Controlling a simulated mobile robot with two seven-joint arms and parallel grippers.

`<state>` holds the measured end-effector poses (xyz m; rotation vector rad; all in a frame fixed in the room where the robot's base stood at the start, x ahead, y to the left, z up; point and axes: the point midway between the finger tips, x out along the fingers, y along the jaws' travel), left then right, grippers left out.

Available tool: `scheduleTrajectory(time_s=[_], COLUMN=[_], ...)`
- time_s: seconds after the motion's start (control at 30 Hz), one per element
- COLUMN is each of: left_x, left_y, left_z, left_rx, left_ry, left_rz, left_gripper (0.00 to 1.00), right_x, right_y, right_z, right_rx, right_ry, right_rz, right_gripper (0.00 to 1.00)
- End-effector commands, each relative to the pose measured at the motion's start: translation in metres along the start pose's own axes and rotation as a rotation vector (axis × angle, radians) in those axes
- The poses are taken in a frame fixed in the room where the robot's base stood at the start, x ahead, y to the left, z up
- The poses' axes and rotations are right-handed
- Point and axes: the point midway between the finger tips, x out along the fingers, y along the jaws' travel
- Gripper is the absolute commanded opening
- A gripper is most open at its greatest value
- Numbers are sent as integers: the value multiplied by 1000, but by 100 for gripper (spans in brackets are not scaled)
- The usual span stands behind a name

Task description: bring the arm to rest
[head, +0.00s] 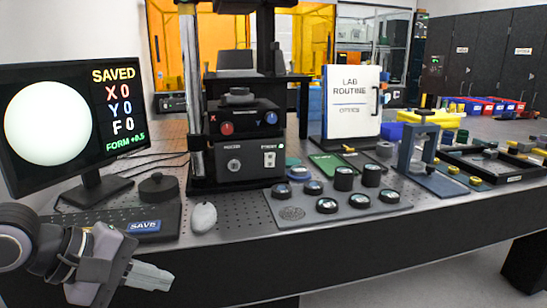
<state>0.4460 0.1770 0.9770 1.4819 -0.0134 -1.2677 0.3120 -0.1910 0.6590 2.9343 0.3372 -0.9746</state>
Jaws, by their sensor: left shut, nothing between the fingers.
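My left gripper (148,277) is at the lower left, in front of the table's front edge and below the tabletop's near side. Its fingers are shut with nothing between them, and they point to the right. My left arm (60,252) comes in from the left edge. My right gripper is not in view.
A monitor (50,120) reading "SAVED" stands at the left. A SAVE pad (145,226), a grey mouse (204,217), the interferometer (240,140) and a grey mat (330,215) with several round pieces are on the table (340,240). The floor in front is clear.

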Motion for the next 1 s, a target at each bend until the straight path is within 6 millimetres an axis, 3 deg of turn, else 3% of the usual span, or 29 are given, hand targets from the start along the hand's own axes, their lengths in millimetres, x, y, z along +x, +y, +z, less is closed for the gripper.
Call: scheduleTrajectory(time_s=[0.1, 0.2, 0.37, 0.47, 0.57, 0.67, 0.77, 0.8, 0.87, 1.0], left_x=[20, 25, 21, 19, 20, 27, 40, 46, 56, 80], left_y=[3, 12, 30, 37, 34, 19, -13, -30, -61, -148], left_z=[49, 80, 100, 93, 74, 47, 18, 9, -4, -13], left_rx=[-303, -602, -1135, -1494, -1873, -2264, -2668, 2649, 2449, 1980], left_ry=[-290, -521, -860, -1051, -1223, -1379, -1517, 1465, 1302, 960], left_rz=[58, 99, 142, 160, 179, 204, 242, -245, -244, -256], left_gripper=[0, 0, 0, 0, 0, 0, 0, 0, 0, 0], right_x=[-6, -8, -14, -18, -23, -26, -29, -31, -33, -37], right_y=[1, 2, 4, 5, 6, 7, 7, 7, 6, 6], right_z=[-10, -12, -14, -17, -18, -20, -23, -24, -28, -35], right_rx=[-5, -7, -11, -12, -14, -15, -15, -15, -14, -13], right_ry=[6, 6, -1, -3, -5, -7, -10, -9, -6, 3], right_rz=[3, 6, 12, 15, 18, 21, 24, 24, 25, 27], right_gripper=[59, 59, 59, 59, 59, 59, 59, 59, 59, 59])
